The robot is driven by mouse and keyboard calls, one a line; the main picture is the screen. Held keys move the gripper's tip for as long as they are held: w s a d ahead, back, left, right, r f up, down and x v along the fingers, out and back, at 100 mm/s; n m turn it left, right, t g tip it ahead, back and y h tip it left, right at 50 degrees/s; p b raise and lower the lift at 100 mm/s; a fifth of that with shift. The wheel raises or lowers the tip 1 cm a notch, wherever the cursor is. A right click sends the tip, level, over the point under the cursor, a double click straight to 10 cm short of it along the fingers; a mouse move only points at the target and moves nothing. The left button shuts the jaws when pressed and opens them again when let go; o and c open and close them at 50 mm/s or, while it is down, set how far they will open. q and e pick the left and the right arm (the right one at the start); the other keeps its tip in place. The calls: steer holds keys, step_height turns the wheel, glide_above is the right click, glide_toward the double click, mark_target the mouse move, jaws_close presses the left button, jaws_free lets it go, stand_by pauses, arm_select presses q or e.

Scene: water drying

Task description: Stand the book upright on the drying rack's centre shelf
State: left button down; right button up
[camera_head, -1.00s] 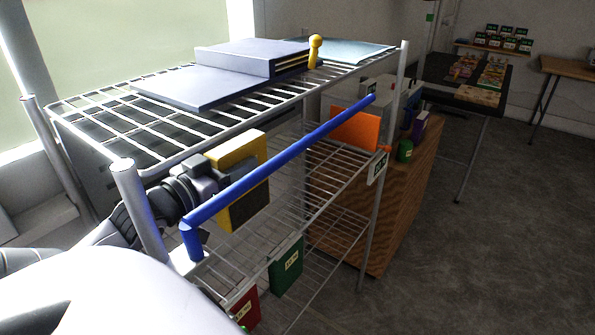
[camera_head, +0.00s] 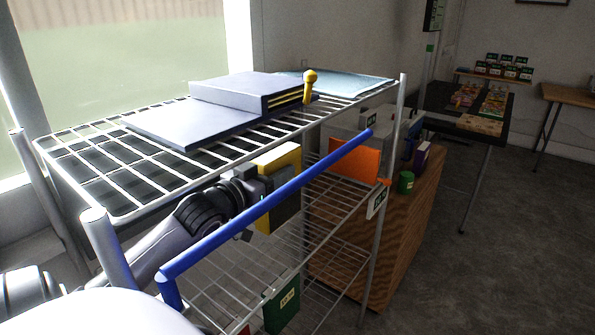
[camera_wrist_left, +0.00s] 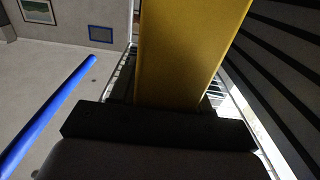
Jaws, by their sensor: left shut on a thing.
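My left gripper (camera_head: 266,188) is shut on a yellow book (camera_head: 281,158) with dark covers. It holds the book upright, between the rack's top shelf and its wire centre shelf (camera_head: 330,203), behind the blue bar (camera_head: 265,205). The bar and fingers hide part of the book, and I cannot tell whether its lower edge touches the shelf. In the left wrist view the yellow book (camera_wrist_left: 190,45) rises from the dark gripper (camera_wrist_left: 160,127). An orange panel (camera_head: 357,160) stands farther along at the centre shelf. My right gripper is out of view.
The top shelf holds a grey-blue book-like block (camera_head: 235,95), a yellow knob (camera_head: 310,78) and a light blue sheet (camera_head: 345,84). A green tagged item (camera_head: 283,308) sits lower. A wooden cabinet (camera_head: 405,215) stands beyond the rack. Open floor lies at right.

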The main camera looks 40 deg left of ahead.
arm_select(q)
steer(key=w+f, duration=0.3)
steer(key=w, duration=0.5)
steer(key=shift+a+f, duration=0.2)
steer(key=shift+a, duration=0.2)
steer(key=c, duration=0.5)
jaws_free()
steer(key=shift+f, duration=0.2)
steer(key=shift+s, duration=0.55)
steer(key=s, duration=0.3)
steer(key=s+d, duration=0.1)
steer(key=s, duration=0.6)
steer(key=shift+s+d+r, duration=0.15)
steer(key=shift+s, duration=0.25)
